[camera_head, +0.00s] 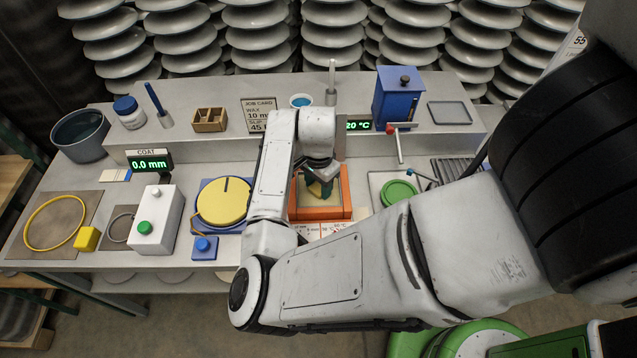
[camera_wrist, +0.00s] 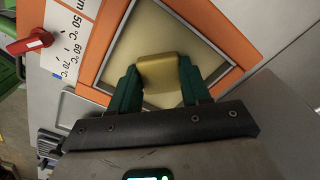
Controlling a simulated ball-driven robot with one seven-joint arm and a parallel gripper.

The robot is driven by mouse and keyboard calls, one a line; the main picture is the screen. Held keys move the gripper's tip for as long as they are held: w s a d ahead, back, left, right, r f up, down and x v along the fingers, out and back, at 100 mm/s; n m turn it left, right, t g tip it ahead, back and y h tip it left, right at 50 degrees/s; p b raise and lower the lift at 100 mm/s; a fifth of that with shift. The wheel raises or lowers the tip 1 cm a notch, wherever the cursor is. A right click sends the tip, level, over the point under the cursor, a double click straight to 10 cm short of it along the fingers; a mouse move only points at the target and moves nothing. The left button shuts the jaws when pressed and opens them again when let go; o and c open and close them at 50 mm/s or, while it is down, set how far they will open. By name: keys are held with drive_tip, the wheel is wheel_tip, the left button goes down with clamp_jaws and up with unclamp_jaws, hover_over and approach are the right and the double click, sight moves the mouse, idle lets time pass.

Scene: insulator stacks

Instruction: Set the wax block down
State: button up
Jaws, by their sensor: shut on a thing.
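The wax block is a dull gold block (camera_wrist: 158,72) in the wrist view, gripped between the two green fingers of my gripper (camera_wrist: 159,88). In the head view my gripper (camera_head: 322,186) is over the orange-framed warming plate (camera_head: 346,207), and my arm and fingers mostly hide the block. In the wrist view the orange frame (camera_wrist: 213,22) surrounds a pale yellowish square surface under the block. I cannot tell whether the block touches that surface.
A temperature scale (camera_wrist: 68,40) and red knob (camera_wrist: 36,42) are beside the plate. A yellow disc on a blue base (camera_head: 223,201) stands left of it, a green round piece (camera_head: 397,193) right. A yellow cube (camera_head: 87,238) and white button box (camera_head: 158,220) are further left.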

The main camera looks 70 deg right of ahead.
sight(319, 187)
drive_tip(key=o, duration=1)
drive_tip(key=shift+o, duration=0.2)
wheel_tip(319, 187, up, 12)
drive_tip(key=b, duration=0.1)
drive_tip(key=shift+r, duration=0.15)
drive_tip(key=shift+d, duration=0.1)
